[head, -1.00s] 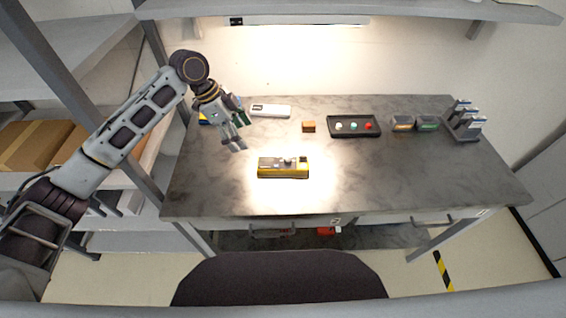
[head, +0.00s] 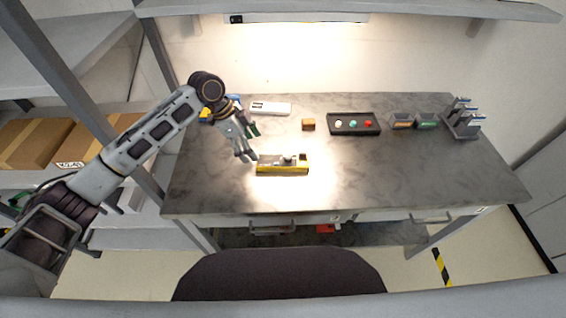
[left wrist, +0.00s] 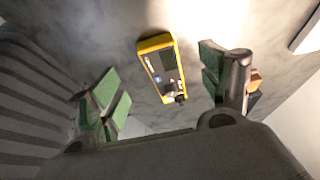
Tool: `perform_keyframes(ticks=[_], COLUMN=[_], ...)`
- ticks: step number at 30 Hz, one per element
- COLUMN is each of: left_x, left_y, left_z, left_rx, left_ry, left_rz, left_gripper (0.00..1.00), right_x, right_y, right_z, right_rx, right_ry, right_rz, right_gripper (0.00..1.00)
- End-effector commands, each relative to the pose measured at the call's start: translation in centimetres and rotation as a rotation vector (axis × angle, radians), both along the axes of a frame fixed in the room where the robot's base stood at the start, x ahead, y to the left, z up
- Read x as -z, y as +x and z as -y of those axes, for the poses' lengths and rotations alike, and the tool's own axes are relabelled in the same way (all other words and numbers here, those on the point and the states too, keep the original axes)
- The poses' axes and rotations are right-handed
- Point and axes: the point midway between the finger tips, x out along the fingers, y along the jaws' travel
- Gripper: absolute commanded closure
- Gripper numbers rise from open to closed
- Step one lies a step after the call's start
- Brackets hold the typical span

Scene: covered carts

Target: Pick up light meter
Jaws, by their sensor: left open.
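The light meter is most likely the yellow device with a dark face and a knob (head: 283,166), lying flat on the grey bench. It also shows in the left wrist view (left wrist: 162,66), beyond and between my open fingers. My left gripper (head: 247,157) is just up and left of the device in the head view, apart from it and empty. In the left wrist view the green finger pads (left wrist: 162,92) stand wide apart. My right gripper is not in view.
On the grey bench (head: 400,180) are a white device (head: 271,108), a brown block (head: 308,125), a black tray (head: 344,131) with coloured round pieces, two small boxes (head: 414,122) and a grey rack (head: 462,122). The bench's right front is clear.

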Motion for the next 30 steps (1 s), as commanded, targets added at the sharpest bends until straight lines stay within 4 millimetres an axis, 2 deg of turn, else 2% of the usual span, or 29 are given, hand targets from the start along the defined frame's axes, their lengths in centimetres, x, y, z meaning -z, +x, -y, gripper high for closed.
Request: perform_keyframes(ticks=[6,22,30], left_x=[1.8,2.4,5.0], left_y=[-0.1,-0.1,-0.3], left_z=[0.8,1.0,1.9], left_rx=[-0.001,-0.001,-0.001], left_ry=[-0.001,-0.001,0.0], left_rz=[-0.001,-0.001,-0.001], left_gripper=[0.21,0.21,0.21], right_x=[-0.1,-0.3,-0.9], right_y=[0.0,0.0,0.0], right_z=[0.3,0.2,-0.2], right_rx=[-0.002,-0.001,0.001], right_ry=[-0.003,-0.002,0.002], right_rz=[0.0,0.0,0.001], right_gripper=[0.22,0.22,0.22])
